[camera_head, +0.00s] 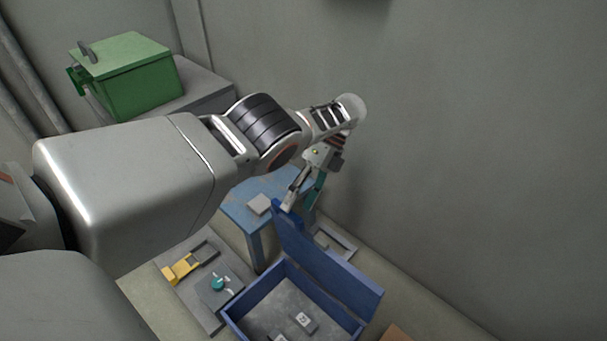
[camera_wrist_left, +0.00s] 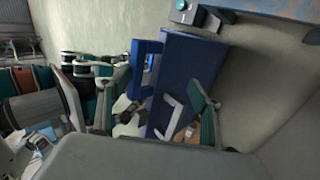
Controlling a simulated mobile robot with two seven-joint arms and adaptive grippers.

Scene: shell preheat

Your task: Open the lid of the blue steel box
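The blue steel box (camera_head: 258,292) stands at the bottom of the head view. Its lid (camera_head: 335,270) is raised and tilted up at the back, so the inside shows. My left gripper (camera_head: 303,196) is just above the lid's far left corner, fingers pointing down. In the left wrist view, its fingers (camera_wrist_left: 160,100) are spread apart, with the blue lid (camera_wrist_left: 190,70) and a pale handle-like bar (camera_wrist_left: 172,115) between them. I see no clear grip on the lid; whether a finger touches it is hard to tell.
A few small grey labelled blocks (camera_head: 304,322) lie in the box. A blue stool-like table (camera_head: 242,212) with a grey block stands behind it. Grey panels with a yellow latch (camera_head: 190,266) and teal knob (camera_head: 218,284) lie left. A green box (camera_head: 128,78) sits farther back. The wall is close at right.

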